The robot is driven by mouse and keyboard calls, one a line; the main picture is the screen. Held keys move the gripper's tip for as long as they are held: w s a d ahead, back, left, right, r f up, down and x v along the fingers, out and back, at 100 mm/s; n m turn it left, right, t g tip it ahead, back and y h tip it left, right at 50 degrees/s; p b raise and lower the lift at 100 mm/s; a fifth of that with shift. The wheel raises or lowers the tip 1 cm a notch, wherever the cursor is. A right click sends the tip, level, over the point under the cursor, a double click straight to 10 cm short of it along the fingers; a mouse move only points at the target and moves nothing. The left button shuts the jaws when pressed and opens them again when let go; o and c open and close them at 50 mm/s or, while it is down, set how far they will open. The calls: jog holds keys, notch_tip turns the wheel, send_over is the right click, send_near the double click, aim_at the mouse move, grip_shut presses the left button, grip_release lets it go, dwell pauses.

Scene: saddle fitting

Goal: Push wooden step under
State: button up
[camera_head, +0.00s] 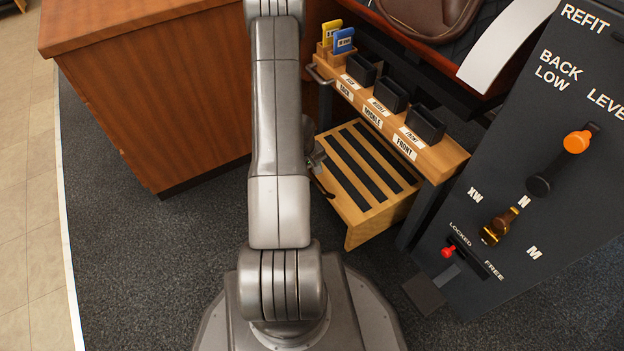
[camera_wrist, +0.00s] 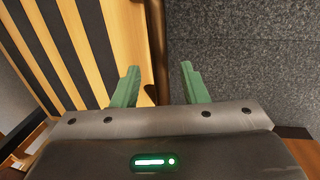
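The wooden step (camera_head: 366,178) is pale wood with black strips on top. It stands on the floor, partly beneath the shelf with the labelled slots, and its near part sticks out. In the wrist view the striped step (camera_wrist: 92,62) fills the left side. My gripper (camera_wrist: 158,86) has its two green fingers apart. A brown bar (camera_wrist: 157,40) runs along the step's edge and lines up with the gap between the fingers. I cannot tell whether the fingers touch it. In the head view my arm hides most of the gripper, which is at the step's left side.
A wooden shelf (camera_head: 449,158) with several black holders sits above the step. A dark panel (camera_head: 548,170) with levers stands at the right. A wooden cabinet (camera_head: 160,100) stands at the left. Grey carpet (camera_head: 140,250) is clear at the lower left.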

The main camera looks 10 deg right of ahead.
jog(key=shift+d+f+b, duration=0.15)
jog(key=shift+f+b, duration=0.15)
jog(key=shift+f, duration=0.55)
